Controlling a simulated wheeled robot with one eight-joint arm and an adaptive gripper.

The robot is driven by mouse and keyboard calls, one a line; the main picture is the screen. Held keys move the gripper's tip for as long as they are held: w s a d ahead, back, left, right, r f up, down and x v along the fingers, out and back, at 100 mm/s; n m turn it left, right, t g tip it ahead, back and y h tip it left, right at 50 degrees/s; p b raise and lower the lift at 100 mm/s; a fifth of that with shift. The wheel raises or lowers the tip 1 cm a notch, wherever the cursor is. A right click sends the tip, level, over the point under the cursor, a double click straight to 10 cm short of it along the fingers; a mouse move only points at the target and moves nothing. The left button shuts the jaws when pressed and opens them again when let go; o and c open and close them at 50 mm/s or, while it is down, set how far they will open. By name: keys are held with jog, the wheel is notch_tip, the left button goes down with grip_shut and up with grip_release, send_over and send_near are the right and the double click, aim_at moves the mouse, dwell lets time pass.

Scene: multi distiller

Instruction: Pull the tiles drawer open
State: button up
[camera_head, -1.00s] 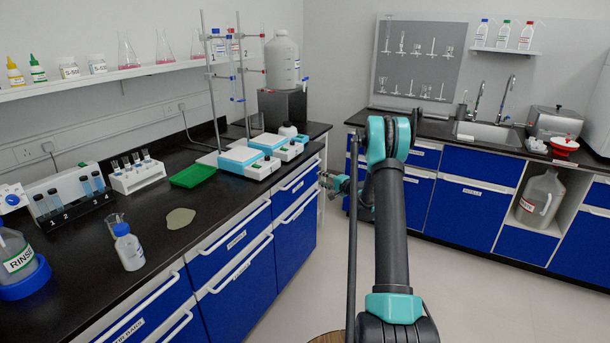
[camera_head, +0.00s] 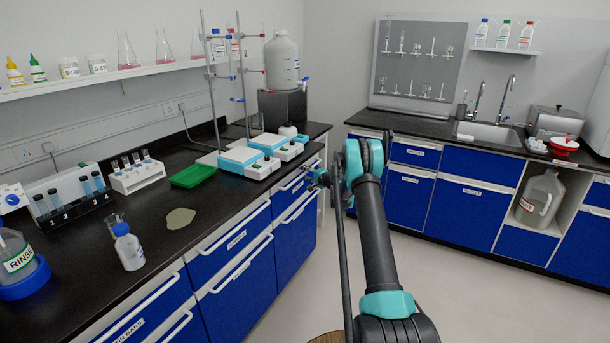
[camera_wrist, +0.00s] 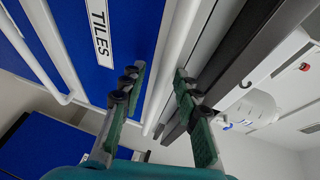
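The tiles drawer (camera_wrist: 135,35) has a blue front with a white TILES label (camera_wrist: 102,32) in the wrist view. Its white bar handle (camera_wrist: 174,55) runs past the fingers. My gripper (camera_wrist: 158,78) has its two dark-padded fingers apart, one on each side of the handle. I cannot tell whether either finger touches the bar. In the head view, my gripper (camera_head: 318,177) is at the far upper drawer (camera_head: 288,192) of the left bench, partly hidden by my arm. That drawer looks shut.
The black benchtop (camera_head: 225,210) lies above the drawers. Blue and white devices (camera_head: 240,158) and a green tray (camera_head: 193,175) stand on it. Another handled blue front (camera_wrist: 60,50) is beside the drawer. The floor (camera_head: 460,280) between the benches is clear.

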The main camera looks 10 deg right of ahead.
jog(key=shift+c, duration=0.2)
grip_shut()
jog(key=shift+d, duration=0.1)
jog(key=s+d, duration=0.9)
jog(key=d, duration=0.4)
jog(key=s+d, duration=1)
jog(key=d, duration=0.3)
jog(key=shift+s+d, duration=0.25)
jog(key=shift+d, duration=0.05)
jog(key=shift+o, duration=0.2)
grip_release()
